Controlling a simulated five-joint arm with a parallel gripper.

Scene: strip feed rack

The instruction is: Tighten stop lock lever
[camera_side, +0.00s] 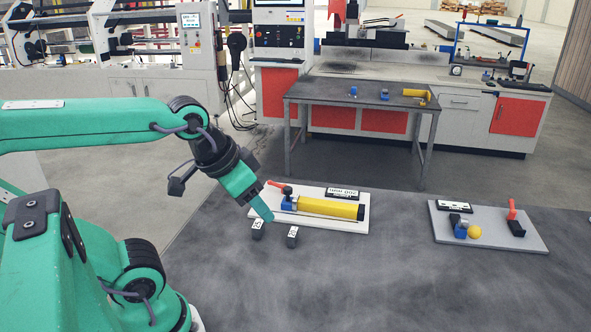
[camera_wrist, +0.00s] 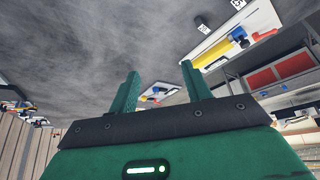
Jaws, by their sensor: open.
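A white base plate (camera_side: 350,227) on the dark table carries a yellow cylinder (camera_side: 330,208), a blue block (camera_side: 288,204) and a red lever (camera_side: 278,185) at the block's upper left. A grey plate (camera_side: 520,244) at the right carries another red lever (camera_side: 511,209), standing upright. I cannot tell which lever is the stop lock lever. My gripper (camera_side: 264,208) points down in front of the white plate's left end, seemingly apart from the lever. In the wrist view its fingers are spread and empty, with the grey plate (camera_wrist: 150,101) between them and the white plate (camera_wrist: 258,22) at upper right.
Two small black labelled blocks (camera_side: 292,237) (camera_side: 257,229) stand on the table near my fingertips. The grey plate also holds a yellow ball (camera_side: 474,232) and a blue part (camera_side: 461,230). Bare tabletop (camera_side: 400,285) lies in front. A separate workbench (camera_side: 365,94) stands behind.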

